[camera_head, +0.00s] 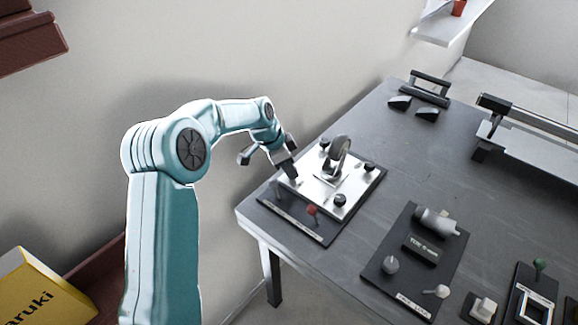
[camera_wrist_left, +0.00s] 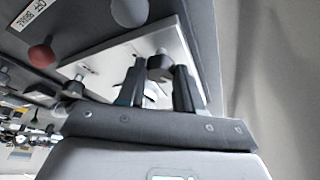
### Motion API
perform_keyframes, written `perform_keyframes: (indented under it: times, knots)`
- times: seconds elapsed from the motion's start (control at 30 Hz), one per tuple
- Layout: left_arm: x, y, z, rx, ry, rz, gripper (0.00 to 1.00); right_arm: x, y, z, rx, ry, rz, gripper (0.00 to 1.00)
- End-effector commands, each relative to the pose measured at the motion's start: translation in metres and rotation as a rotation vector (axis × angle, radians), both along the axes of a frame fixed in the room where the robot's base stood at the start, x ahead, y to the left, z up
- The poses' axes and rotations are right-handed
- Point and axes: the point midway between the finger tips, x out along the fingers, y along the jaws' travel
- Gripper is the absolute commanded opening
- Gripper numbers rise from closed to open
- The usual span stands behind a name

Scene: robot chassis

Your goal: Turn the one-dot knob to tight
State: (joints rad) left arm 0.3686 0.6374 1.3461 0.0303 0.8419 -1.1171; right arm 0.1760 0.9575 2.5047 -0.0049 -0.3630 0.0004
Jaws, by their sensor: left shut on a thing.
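A white square plate (camera_head: 352,189) with several dark knobs at its corners and a grey ring-shaped part (camera_head: 341,155) in its middle sits on a dark base panel near the table's left edge. My left gripper (camera_head: 291,174) reaches down at the plate's left corner. In the left wrist view its two fingers (camera_wrist_left: 157,88) are shut on a dark corner knob (camera_wrist_left: 160,64) between them. The other knobs stand free: far (camera_head: 325,143), right (camera_head: 369,166) and near (camera_head: 340,200). I cannot make out dots on any knob. My right gripper is not in view.
A red-knobbed lever (camera_head: 312,209) stands on the base panel close to the plate, beside a label strip. A second dark panel (camera_head: 395,285) with a grey cylinder (camera_head: 437,221) lies to the right. The wall is close behind my left arm. The table's middle is clear.

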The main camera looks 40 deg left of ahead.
Motion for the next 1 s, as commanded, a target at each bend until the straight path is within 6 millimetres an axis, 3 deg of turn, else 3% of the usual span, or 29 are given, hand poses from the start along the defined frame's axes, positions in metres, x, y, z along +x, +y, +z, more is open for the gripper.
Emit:
perform_keyframes:
  times: [0.2,0.23,0.3,0.63,1.0]
  knots:
    - [0.000,0.001,0.001,0.002,-0.002,0.001,0.05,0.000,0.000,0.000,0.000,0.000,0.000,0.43]
    - [0.000,0.001,0.001,0.002,-0.002,0.001,0.45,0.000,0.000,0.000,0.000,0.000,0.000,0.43]
    - [0.000,0.001,0.001,0.001,-0.001,0.001,0.61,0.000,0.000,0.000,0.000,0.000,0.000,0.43]
    - [-0.001,0.002,0.005,0.001,-0.002,0.002,0.61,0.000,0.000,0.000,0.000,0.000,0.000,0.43]
    - [-0.019,0.016,0.061,0.002,-0.004,0.003,0.61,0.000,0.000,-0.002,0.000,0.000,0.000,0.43]
